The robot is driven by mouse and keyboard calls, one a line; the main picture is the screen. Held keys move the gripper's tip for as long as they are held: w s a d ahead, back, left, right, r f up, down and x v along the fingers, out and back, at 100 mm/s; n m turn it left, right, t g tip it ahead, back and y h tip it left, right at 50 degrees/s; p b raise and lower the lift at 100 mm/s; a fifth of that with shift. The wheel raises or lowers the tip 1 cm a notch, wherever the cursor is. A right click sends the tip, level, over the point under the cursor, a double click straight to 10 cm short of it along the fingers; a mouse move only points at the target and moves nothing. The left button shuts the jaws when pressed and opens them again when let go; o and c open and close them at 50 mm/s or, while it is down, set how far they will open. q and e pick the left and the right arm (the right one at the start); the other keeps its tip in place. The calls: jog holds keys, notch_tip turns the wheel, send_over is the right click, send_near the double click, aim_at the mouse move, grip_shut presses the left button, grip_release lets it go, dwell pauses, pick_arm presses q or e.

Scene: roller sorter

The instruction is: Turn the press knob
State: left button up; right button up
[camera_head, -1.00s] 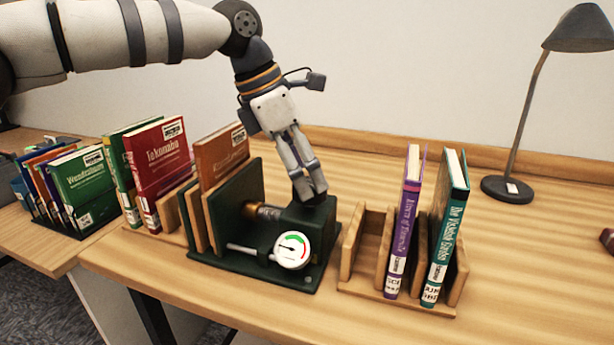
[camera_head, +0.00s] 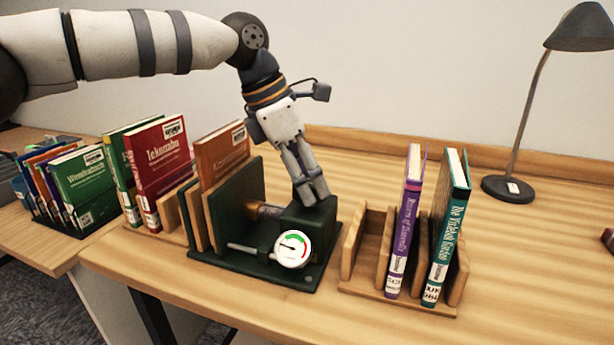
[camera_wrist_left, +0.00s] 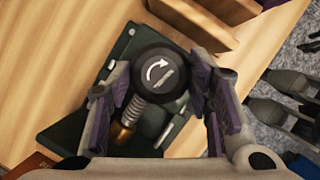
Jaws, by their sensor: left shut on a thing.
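The press knob (camera_wrist_left: 157,78) is a round black cap with a white curved arrow, seen from above in the left wrist view. My left gripper (camera_wrist_left: 158,98) is shut on it, with a purple-padded finger on each side. In the head view my left gripper (camera_head: 314,196) points down onto the dark green block of the book press (camera_head: 262,268); the fingers hide the knob there. The press has a brass-ended screw (camera_head: 266,211) and a round white gauge (camera_head: 292,248) with green and red arcs. A brown book (camera_head: 223,158) stands at the press's left plate.
A wooden rack (camera_head: 398,301) with a purple book (camera_head: 404,222) and a teal book (camera_head: 446,230) stands close right of the press. Red and green books stand to the left. A lamp (camera_head: 507,188) is at the back right.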

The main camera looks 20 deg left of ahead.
pick_arm(q)
jog(key=shift+w+f+m+g+b, duration=0.1)
jog(key=shift+f+m+g+b, duration=0.1)
jog(key=shift+m, duration=0.3)
jog(key=shift+f+m+g+b, duration=0.1)
jog(key=shift+m+g+b, duration=0.1)
jog(key=shift+m, duration=0.3)
jog(key=m+g, duration=0.1)
jog(key=m, duration=0.1)
jog(key=shift+m+h+b, duration=0.3)
jog(key=shift+b, duration=0.05)
jog(key=m+g, duration=0.1)
jog(key=m, duration=0.1)
jog(key=m+g+b, duration=0.1)
jog(key=m, duration=0.2)
jog(key=shift+w+r+m, duration=0.15)
jog(key=shift+r+m, duration=0.05)
jog(key=shift+m, duration=0.1)
pick_arm(e)
jog(key=shift+g, duration=0.7)
jog(key=s+f, duration=0.3)
jog(key=shift+s+f, duration=0.35)
pick_arm(q)
jog(key=o, duration=1.1)
jog(key=shift+r, duration=0.1)
